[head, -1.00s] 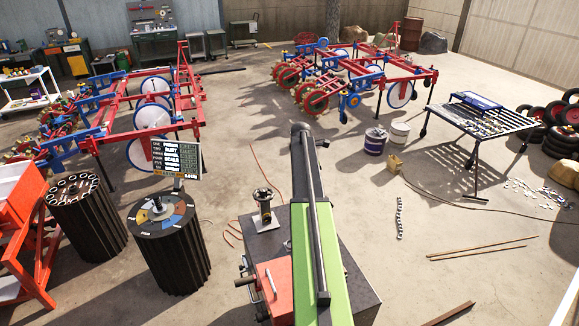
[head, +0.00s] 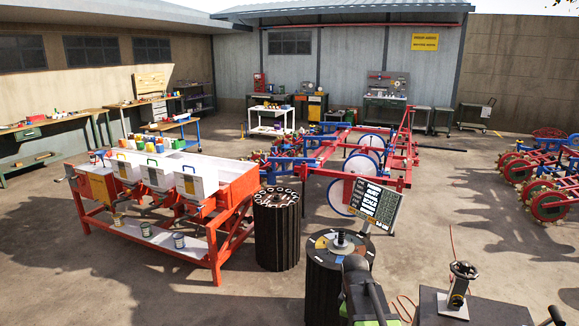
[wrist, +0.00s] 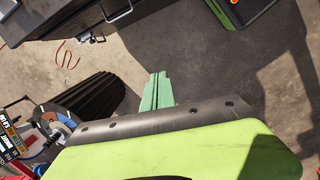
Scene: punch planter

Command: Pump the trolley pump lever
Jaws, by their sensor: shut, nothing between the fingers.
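A low dark trolley (head: 476,115) with an upright handle stands far back at the right in the head view, by the wall. It is too small there to tell whether it has a pump lever. I cannot make out a pump lever anywhere else. My gripper (wrist: 157,76) shows in the wrist view as two pale green fingers, shut together and empty, over bare concrete floor. It touches nothing that I can see. In the head view the gripper does not show clearly; only part of my arm is at the bottom edge.
A black ribbed drum with a coloured dial (head: 325,244) and another ribbed drum (head: 277,230) stand close ahead. A red bench with hoppers (head: 150,235) is at the left. Blue and red planter frames (head: 375,150) stand behind. Open floor (head: 450,215) lies at the right.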

